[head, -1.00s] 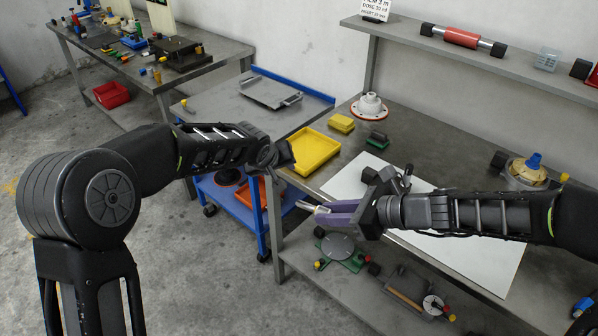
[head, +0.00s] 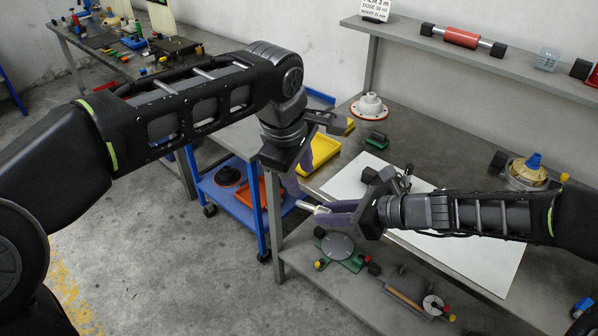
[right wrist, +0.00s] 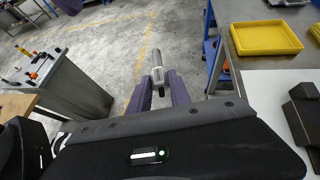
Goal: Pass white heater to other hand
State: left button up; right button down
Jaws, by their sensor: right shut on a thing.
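The white heater (head: 313,208) is a small light-coloured rod that sticks out to the left from my right gripper (head: 335,213) in the head view. In the right wrist view the heater (right wrist: 155,72) shows a metallic barrel and a pale block between the purple fingers. My right gripper is shut on it, in the air off the bench's front edge. My left gripper (head: 298,177) hangs just above and left of the heater's free end, pointing down. Its purple fingers look apart, with nothing seen between them; its wrist partly hides them. I see no contact with the heater.
A white sheet (head: 480,246) lies on the grey bench. A yellow tray (head: 320,153) is behind my left gripper, partly hidden. A blue trolley (head: 238,205) stands left of the bench. A lower shelf (head: 300,256) holds several parts. The floor in front is clear.

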aim_at(308, 206)
pick_arm(q)
jog(key=x, duration=1.2)
jog(key=shift+w, duration=0.1)
grip_shut()
dwell(0.5)
pick_arm(e)
jog(key=c, duration=1.1)
grip_release()
jog(key=shift+r, duration=0.1)
jog(key=v, duration=1.2)
